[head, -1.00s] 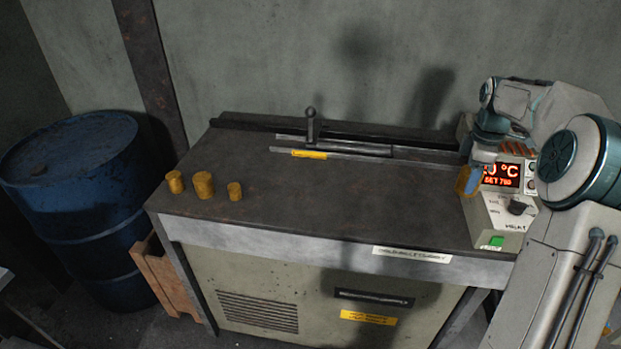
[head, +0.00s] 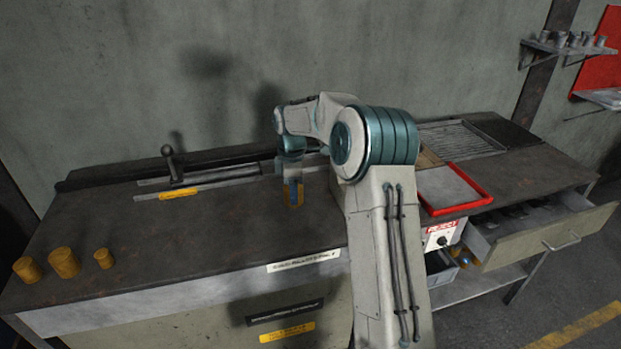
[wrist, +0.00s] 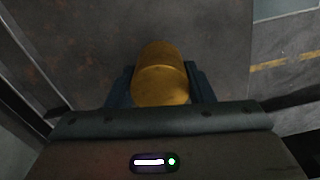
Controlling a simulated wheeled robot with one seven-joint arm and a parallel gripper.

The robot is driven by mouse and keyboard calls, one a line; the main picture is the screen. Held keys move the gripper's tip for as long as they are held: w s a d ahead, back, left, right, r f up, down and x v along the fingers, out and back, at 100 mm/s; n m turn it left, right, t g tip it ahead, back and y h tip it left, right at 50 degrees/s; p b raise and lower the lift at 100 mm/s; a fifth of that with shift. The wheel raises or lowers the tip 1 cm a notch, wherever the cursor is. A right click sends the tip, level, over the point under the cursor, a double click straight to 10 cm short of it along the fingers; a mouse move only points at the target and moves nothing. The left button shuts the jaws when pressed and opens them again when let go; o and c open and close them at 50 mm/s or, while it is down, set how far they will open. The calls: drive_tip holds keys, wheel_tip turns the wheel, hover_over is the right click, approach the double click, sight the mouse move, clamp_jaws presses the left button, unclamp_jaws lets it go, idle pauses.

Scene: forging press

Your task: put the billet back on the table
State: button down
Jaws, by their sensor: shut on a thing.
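My gripper (head: 293,192) is shut on a yellow-orange cylindrical billet. In the wrist view the billet (wrist: 160,75) stands out between the two dark blue fingers (wrist: 160,88). In the head view only a small orange patch shows between the fingers, over the right part of a dark worktop (head: 215,225). I cannot tell whether the billet touches the surface. Three similar billets stand upright at the worktop's left end: a left one (head: 27,270), a larger middle one (head: 64,263) and a small right one (head: 103,259).
A lever (head: 172,165) and rails run along the worktop's back. To the right, another table (head: 545,165) holds a red-rimmed tray (head: 470,207) and a wire rack (head: 460,138). Its drawer (head: 545,235) stands open. My arm hides the area between. The worktop's middle is clear.

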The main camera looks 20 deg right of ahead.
sight(289, 202)
drive_tip(key=shift+w+a+f, duration=0.15)
drive_tip(key=shift+a+f, duration=0.05)
drive_tip(key=shift+a, duration=0.2)
drive_tip(key=shift+w+a+f, duration=0.15)
drive_tip(key=shift+a, duration=0.2)
drive_tip(key=shift+f+p, duration=0.4)
drive_tip(key=shift+f, duration=1.5)
drive_tip(key=shift+f, duration=0.2)
drive_tip(key=c, duration=0.7)
unclamp_jaws()
drive_tip(key=shift+s, duration=0.1)
drive_tip(key=shift+o, duration=0.2)
